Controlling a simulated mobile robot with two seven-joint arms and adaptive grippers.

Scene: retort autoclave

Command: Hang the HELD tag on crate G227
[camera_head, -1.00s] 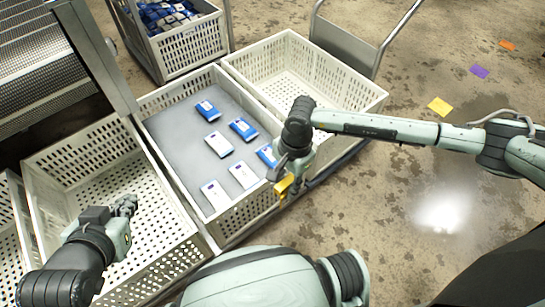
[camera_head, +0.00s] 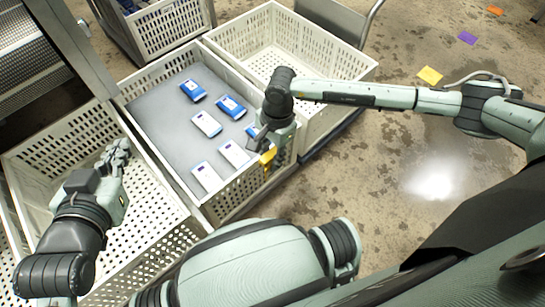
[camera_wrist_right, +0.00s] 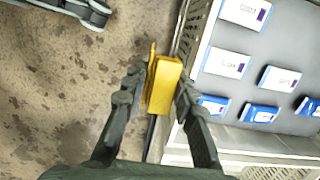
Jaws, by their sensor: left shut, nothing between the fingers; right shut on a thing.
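My right gripper (camera_head: 267,148) is shut on a yellow tag (camera_head: 268,159), beside the right-hand wall of the middle crate (camera_head: 236,196). In the right wrist view, the tag (camera_wrist_right: 164,86) sits between the fingers (camera_wrist_right: 158,88), close to the crate wall (camera_wrist_right: 192,30). I cannot tell whether it touches the wall. The crate holds several white and blue packs (camera_head: 206,124) on a grey sheet. No crate number is readable, so I cannot tell which is G227. The tag's wording is unreadable. My left gripper (camera_head: 118,152) is shut and empty above the left crate (camera_head: 62,132).
An empty white crate (camera_head: 335,66) stands behind the middle one, beside a metal cart handle (camera_head: 372,12). Another crate (camera_head: 172,32) with packs stands at the back.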

